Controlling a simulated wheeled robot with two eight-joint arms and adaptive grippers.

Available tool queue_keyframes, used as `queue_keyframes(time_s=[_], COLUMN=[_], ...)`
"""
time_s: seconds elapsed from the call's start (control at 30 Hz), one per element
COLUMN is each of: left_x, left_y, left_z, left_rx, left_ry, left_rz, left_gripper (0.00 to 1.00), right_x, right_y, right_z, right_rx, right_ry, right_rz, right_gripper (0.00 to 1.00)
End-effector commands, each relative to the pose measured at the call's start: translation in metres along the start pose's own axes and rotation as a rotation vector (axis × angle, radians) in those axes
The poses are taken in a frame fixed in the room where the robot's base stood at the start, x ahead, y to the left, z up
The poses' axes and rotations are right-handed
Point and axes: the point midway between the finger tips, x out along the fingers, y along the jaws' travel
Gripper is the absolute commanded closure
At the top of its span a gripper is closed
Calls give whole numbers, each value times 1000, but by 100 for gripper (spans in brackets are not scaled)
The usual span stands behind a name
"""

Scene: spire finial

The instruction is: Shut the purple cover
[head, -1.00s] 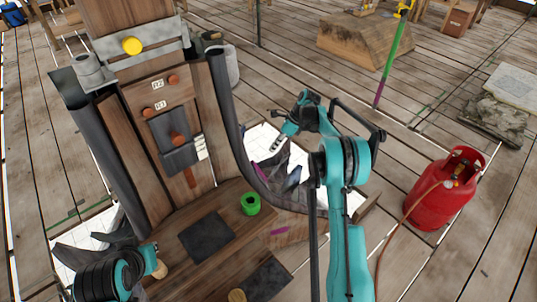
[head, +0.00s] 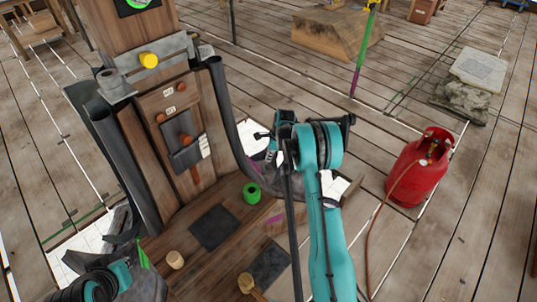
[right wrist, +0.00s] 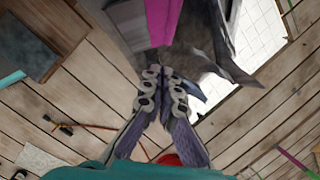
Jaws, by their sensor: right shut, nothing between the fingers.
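A magenta-purple panel (right wrist: 163,22), which looks like the purple cover, stands out at the top of the right wrist view. In the head view a small purple patch (head: 275,219) shows on the side of the wooden base, partly behind my right arm. My right gripper (right wrist: 160,72) is shut and empty, its fingertips just below the purple panel in the right wrist view. I cannot tell whether they touch it. In the head view this gripper (head: 270,150) is small and dark beside the curved grey rail.
A red gas cylinder (head: 417,170) with a hose stands right of my right arm.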

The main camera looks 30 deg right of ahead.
Motion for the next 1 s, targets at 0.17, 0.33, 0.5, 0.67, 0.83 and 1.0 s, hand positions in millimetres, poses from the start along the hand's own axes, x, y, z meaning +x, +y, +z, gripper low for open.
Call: queue_keyframes(time_s=[0.17, 0.33, 0.5, 0.67, 0.83, 1.0], left_x=[13, 20, 23, 23, 23, 26], left_y=[0, 0, 0, 0, 0, 0], left_z=[9, 14, 16, 16, 16, 19], left_rx=[0, 0, 0, 0, 0, 0], left_ry=[0, 0, 0, 0, 0, 0], left_rz=[0, 0, 0, 0, 0, 0], left_gripper=[100, 100, 100, 100, 100, 100], right_x=[42, 56, 61, 62, 61, 68], right_y=[0, -1, -2, -3, -3, -2], right_z=[0, 21, 32, 34, 34, 42], right_rx=[-1, -2, 0, 0, 0, -2], right_ry=[0, -1, -1, -1, -1, -1], right_rz=[0, 0, -1, -1, 0, 0], right_gripper=[100, 100, 100, 100, 100, 100])
